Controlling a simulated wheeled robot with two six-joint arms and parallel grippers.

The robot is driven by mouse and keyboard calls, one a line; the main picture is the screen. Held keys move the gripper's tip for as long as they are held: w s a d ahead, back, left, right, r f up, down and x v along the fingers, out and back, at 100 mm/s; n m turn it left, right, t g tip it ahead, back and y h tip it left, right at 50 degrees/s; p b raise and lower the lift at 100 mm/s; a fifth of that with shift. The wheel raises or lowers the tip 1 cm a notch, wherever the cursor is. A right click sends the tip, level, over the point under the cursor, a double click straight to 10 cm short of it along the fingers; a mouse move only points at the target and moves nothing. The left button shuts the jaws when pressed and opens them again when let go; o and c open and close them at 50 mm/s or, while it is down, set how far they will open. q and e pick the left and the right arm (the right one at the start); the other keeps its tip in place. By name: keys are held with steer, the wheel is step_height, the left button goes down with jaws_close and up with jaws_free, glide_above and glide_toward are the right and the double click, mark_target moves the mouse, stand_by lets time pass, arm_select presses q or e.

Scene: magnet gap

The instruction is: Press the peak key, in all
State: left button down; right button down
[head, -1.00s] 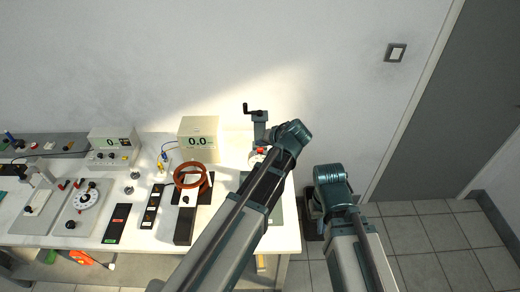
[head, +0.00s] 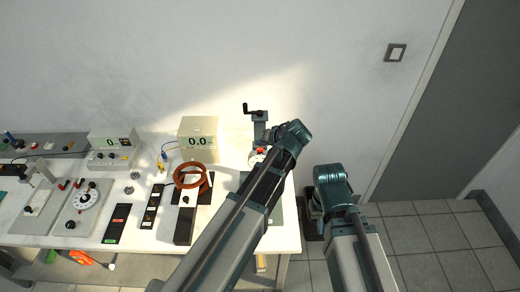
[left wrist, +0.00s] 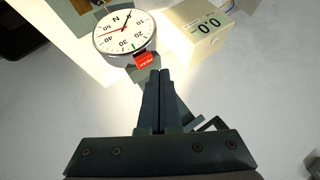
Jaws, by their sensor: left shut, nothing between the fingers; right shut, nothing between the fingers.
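The peak key is a small red block (left wrist: 144,61) on the lower rim of a round white dial gauge (left wrist: 124,32) in the left wrist view. In the head view the red key (head: 260,150) shows just left of my left arm, which hides part of the gauge. My left gripper (left wrist: 163,73) is shut and empty. In the left wrist view its fingertips appear just below and right of the key; I cannot tell whether they touch it. The head view hides this gripper behind its arm. My right arm is bent at the right of the table, with its fingers out of sight.
A display box reading 0.0 (head: 199,138) stands left of the gauge, and a hand crank (head: 257,112) rises behind it. A brown coil (head: 190,177), black bars and other instruments fill the table (head: 150,258) further left. The wall is close behind.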

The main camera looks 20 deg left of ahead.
arm_select(q)
steer(key=shift+f, duration=0.15)
steer(key=shift+f+b, duration=0.25)
steer(key=shift+b, duration=0.2)
steer(key=shift+f+b, duration=0.45)
stand_by(0.4)
steer(key=shift+r, duration=0.1)
stand_by(0.4)
steer(key=shift+r+p, duration=0.75)
steer(key=shift+p, duration=0.15)
step_height(320, 180, up, 5)
steer(key=p, duration=0.5)
stand_by(0.5)
